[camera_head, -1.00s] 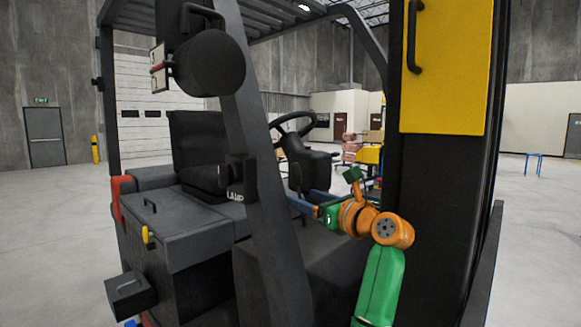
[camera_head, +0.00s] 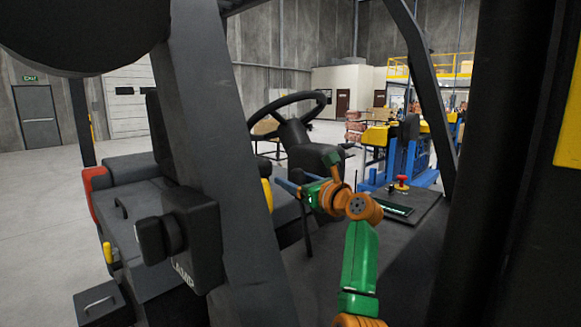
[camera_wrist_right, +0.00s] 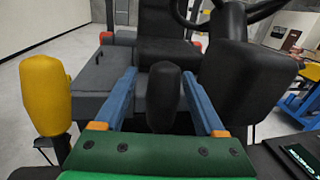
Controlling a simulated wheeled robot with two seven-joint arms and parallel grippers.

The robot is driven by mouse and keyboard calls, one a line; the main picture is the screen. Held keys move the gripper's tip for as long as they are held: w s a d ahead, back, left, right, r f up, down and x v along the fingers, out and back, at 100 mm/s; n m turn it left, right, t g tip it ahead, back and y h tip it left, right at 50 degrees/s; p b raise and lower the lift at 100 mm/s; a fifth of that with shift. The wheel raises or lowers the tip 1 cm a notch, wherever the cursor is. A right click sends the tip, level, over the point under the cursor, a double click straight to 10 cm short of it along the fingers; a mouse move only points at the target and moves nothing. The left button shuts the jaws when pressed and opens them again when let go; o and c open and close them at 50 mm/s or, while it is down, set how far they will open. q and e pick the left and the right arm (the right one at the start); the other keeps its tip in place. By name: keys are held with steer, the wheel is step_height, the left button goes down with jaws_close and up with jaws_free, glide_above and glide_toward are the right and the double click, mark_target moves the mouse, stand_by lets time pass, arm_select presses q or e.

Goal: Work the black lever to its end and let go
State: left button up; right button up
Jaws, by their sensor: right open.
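In the right wrist view the black lever (camera_wrist_right: 163,95) has a rounded dark knob and stands upright between the two blue fingers of my right gripper (camera_wrist_right: 161,92). The fingers are spread, with a visible gap on each side of the knob. In the head view my right gripper (camera_head: 293,187) reaches into the cab from the right, in front of the steering column; I cannot make out the black knob there. A yellow lever (camera_wrist_right: 45,95) stands left of the gripper; it also shows in the head view (camera_head: 267,194). My left gripper is out of view.
The steering wheel (camera_head: 289,120) and its column stand behind the gripper. A dark cab pillar (camera_head: 222,180) crosses close in front, left of my arm. The seat (camera_wrist_right: 165,35) is beyond the lever. A panel with a red button (camera_head: 402,183) lies to the right.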

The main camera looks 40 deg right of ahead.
steer(key=shift+w+d+f, duration=0.2)
steer(key=shift+w, duration=0.45)
steer(key=shift+w+d+f, duration=0.15)
steer(key=shift+w+d, duration=0.05)
steer(key=shift+w, duration=0.4)
steer(key=shift+s+a+r, duration=0.1)
steer(key=shift+s+r, duration=0.05)
steer(key=shift+s, duration=0.05)
jaws_close()
steer(key=shift+r, duration=0.1)
